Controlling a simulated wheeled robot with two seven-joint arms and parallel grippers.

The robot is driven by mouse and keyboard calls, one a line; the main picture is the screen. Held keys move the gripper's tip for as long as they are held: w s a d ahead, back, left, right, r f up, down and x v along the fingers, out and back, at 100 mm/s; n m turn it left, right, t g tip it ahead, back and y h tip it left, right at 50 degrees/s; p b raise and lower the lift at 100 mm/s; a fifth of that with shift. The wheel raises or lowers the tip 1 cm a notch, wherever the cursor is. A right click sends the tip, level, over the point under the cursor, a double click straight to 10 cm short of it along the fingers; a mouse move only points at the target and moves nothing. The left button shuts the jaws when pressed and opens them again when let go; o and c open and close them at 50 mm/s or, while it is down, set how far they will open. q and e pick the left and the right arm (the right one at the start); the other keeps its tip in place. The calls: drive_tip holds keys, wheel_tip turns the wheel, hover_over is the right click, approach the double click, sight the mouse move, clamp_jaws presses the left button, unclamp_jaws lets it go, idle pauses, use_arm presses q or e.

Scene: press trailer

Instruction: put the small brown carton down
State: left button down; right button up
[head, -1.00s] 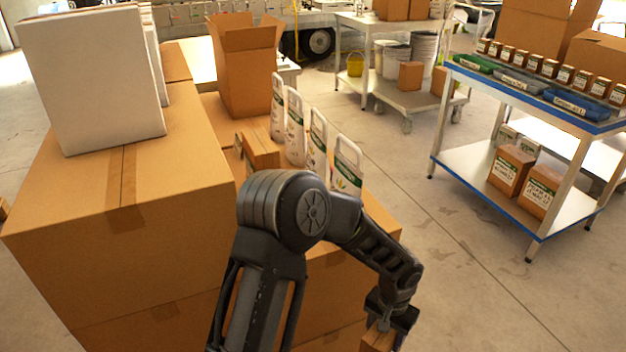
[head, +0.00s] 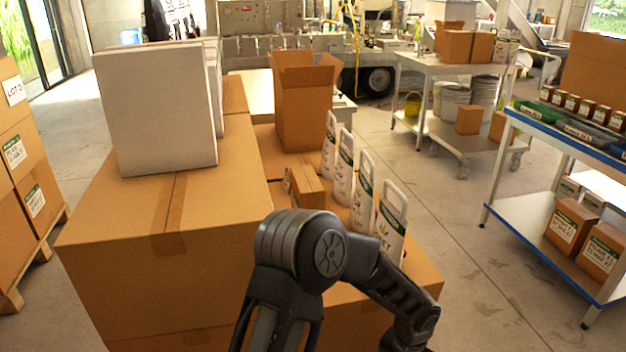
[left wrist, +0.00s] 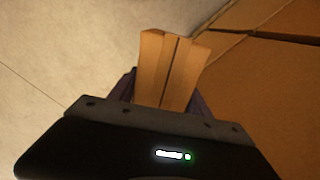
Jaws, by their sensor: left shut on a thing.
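The small brown carton (left wrist: 170,62) is between the fingers of my left gripper (left wrist: 165,92) in the left wrist view. The gripper is shut on it. Pale floor lies behind the carton on the left of that view, and a large brown box (left wrist: 265,110) is at the right. In the head view my left arm reaches over the front of the stacked boxes. Its gripper and the carton are below the bottom edge there. My right gripper is in neither view.
Large brown boxes (head: 120,230) bear a white box (head: 155,110), an open carton (head: 300,115), a small box (head: 306,188) and several white handled bottles (head: 391,228). A blue-edged shelf cart (head: 535,225) stands right. The floor (head: 470,300) between is clear.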

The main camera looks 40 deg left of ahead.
use_arm(q)
wheel_tip(320, 180, up, 12)
drive_tip(key=p, duration=1)
drive_tip(key=shift+f+p, duration=0.15)
drive_tip(key=shift+p, duration=0.25)
drive_tip(key=shift+d+f+b, duration=0.1)
drive_tip(key=shift+f+b, duration=0.4)
drive_tip(key=shift+f, duration=0.05)
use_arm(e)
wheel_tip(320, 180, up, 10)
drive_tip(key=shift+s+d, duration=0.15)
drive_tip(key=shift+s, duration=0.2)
